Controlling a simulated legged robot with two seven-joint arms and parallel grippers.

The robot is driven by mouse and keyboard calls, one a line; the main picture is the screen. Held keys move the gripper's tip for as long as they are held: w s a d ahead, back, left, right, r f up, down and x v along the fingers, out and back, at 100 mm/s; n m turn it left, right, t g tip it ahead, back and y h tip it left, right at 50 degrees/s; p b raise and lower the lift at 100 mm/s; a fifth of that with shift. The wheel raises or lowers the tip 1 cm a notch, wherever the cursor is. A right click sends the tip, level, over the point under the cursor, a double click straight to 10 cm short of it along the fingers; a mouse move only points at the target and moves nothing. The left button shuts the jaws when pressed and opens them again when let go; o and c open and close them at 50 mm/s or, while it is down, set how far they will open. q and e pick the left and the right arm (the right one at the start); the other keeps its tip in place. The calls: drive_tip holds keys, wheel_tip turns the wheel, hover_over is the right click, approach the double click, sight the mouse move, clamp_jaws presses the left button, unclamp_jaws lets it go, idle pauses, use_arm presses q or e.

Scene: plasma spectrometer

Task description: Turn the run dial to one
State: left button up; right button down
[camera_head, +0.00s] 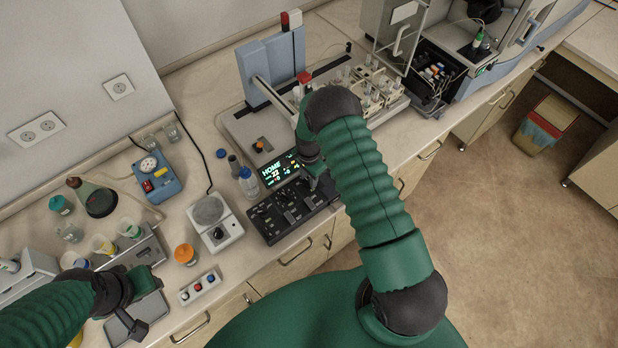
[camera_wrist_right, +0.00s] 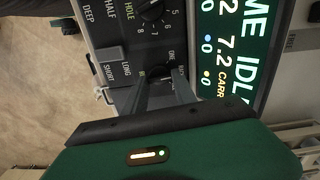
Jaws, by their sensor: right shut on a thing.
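The control panel (camera_head: 285,212) with black dials sits at the front of the bench, below a lit display (camera_head: 279,169). My right gripper (camera_head: 322,185) reaches down to the panel's right part. In the right wrist view my right gripper (camera_wrist_right: 163,84) has both fingers close together over the run dial, shut on it. The label ONE and part of another label show beside the fingertips. My left gripper (camera_head: 133,300) hangs over the left bench, away from the panel; its jaws are unclear.
Another dial (camera_wrist_right: 152,10) with numbers and a LONG/SHORT switch (camera_wrist_right: 112,70) are close to my right fingers. A small scale (camera_head: 214,222), a blue-capped bottle (camera_head: 248,183) and an orange-lidded jar (camera_head: 186,254) stand left of the panel. The floor at right is clear around a bin (camera_head: 545,125).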

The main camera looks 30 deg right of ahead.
drive_tip(key=n+b, duration=0.3)
drive_tip(key=n, duration=0.1)
drive_tip(key=shift+w+a, duration=0.1)
drive_tip(key=shift+w, duration=0.15)
drive_tip(key=n+b, duration=0.2)
drive_tip(key=n, duration=0.1)
drive_tip(key=shift+r+n+b, duration=0.15)
drive_tip(key=shift+n+b, duration=0.4)
drive_tip(key=shift+n, duration=0.35)
drive_tip(key=c, duration=1.2)
unclamp_jaws()
drive_tip(key=shift+r, duration=0.1)
drive_tip(key=shift+o, duration=1)
drive_tip(key=shift+s+a, duration=0.1)
drive_tip(key=shift+s, duration=0.1)
